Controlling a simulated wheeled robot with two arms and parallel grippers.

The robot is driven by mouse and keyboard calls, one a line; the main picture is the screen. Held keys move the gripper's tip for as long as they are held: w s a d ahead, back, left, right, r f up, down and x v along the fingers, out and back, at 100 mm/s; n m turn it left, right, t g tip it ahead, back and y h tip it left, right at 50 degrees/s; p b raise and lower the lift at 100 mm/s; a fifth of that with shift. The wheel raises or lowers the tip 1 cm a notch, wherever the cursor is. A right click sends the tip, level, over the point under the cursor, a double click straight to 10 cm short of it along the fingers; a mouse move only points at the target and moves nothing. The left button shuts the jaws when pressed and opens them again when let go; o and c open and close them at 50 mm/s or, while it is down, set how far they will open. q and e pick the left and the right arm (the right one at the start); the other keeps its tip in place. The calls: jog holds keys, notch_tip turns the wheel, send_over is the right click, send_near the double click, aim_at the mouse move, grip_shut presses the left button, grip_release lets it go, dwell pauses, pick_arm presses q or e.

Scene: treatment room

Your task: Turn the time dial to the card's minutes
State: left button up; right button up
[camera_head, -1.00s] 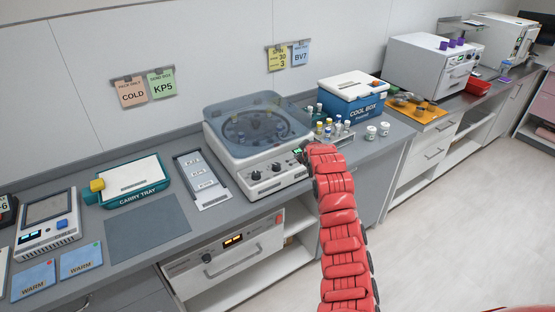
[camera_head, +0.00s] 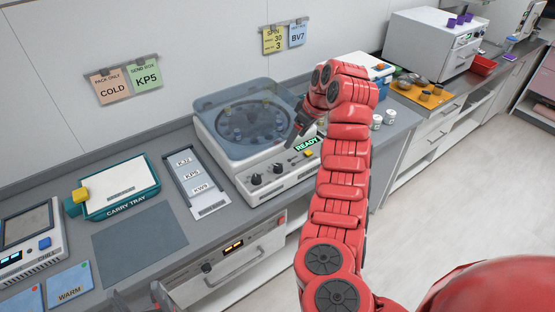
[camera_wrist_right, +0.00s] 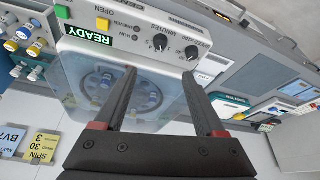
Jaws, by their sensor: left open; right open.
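The centrifuge (camera_head: 240,172) stands on the counter with its clear lid down and a lit READY display (camera_head: 306,144). The time dial (camera_head: 277,167), marked MINUTES in the right wrist view (camera_wrist_right: 160,42), is a black knob beside the speed dial (camera_head: 256,179). I cannot read its exact setting. The yellow SPIN card (camera_head: 274,41) on the wall shows 30 and 3. My right gripper (camera_head: 290,143) is open and empty above the centrifuge's front, apart from the dial; its fingers point toward the panel in the wrist view (camera_wrist_right: 158,72). My left gripper (camera_head: 139,294) is open, low at the bottom edge, mostly cut off.
A yellow button (camera_head: 309,153) sits below the display. A tray of labelled strips (camera_head: 207,205) and the carry tray (camera_head: 151,190) stand left of the centrifuge. The grey mat (camera_head: 140,248) is bare.

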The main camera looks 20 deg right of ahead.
jog(key=f, duration=0.1)
jog(key=b, duration=0.5)
send_near(278, 166)
jog(key=shift+x, duration=1)
jog(key=p+x, duration=0.1)
jog(key=x, duration=0.3)
jog(key=shift+w+f, duration=0.1)
jog(key=shift+f, duration=0.1)
jog(key=shift+w+a+f+p, duration=0.1)
jog(key=shift+a+f+p, duration=0.2)
jog(key=shift+f, duration=0.35)
jog(key=shift+w+d+f, duration=0.1)
jog(key=shift+w+f, duration=0.1)
jog(key=shift+f, duration=0.15)
grip_shut()
